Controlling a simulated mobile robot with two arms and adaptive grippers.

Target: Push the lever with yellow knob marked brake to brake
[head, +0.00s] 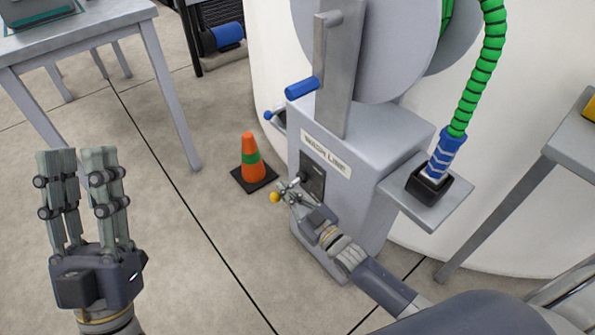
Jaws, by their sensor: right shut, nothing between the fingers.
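The lever's yellow knob (275,197) shows at the tip of my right gripper, low on the front of the grey reel stand (365,170). A dark plate (312,178) sits on the stand's front just behind the gripper. My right gripper (288,192) is shut with nothing held, its fingertips right beside the knob; whether they touch cannot be told. The lever's shaft is mostly hidden by the fingers, and no brake marking is readable. My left gripper (82,160) is open and empty, raised over the floor at the left.
A blue crank handle (302,88) juts from the stand's upper left. A green hose (482,75) hangs at the right. Tables stand at left and right.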

